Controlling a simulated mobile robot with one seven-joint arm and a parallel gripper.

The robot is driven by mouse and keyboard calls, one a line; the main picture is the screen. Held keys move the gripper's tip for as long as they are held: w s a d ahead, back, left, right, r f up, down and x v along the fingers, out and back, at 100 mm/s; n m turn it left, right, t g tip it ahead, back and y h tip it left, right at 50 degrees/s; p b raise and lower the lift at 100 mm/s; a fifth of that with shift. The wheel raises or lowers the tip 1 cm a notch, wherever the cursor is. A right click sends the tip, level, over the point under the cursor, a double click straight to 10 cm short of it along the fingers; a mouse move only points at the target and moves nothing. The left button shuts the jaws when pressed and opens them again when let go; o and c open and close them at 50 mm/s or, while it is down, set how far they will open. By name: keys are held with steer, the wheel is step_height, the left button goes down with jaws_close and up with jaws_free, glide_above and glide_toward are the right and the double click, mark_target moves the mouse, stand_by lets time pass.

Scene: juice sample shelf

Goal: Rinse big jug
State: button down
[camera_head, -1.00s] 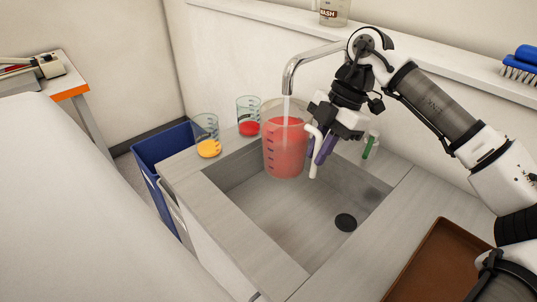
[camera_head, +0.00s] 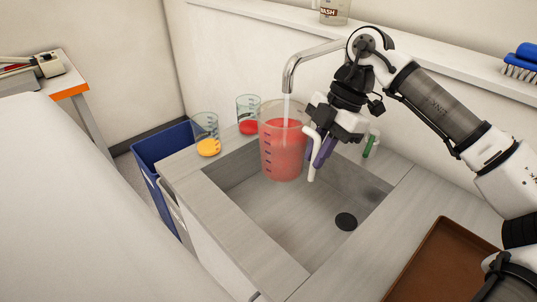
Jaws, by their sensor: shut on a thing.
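The big jug (camera_head: 283,155) is clear with dark measuring marks and looks full of red liquid to near its rim. It is roughly upright over the sink basin (camera_head: 275,220), under the faucet (camera_head: 291,72). A stream of water (camera_head: 286,105) runs from the faucet into the jug. My gripper (camera_head: 318,148) is shut on the jug's white handle (camera_head: 310,160) at the jug's right side.
A beaker with yellow liquid (camera_head: 207,146) and one with red liquid (camera_head: 248,127) stand on the sink's back-left rim. A green-marked tube (camera_head: 370,146) stands right of my gripper. A brown tray (camera_head: 430,262) lies at lower right. A blue bin (camera_head: 160,150) stands left.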

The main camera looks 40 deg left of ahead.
steer(key=s+d+b, duration=0.2)
steer(key=s+d, duration=0.2)
steer(key=s, duration=0.7)
steer(key=shift+d, duration=0.2)
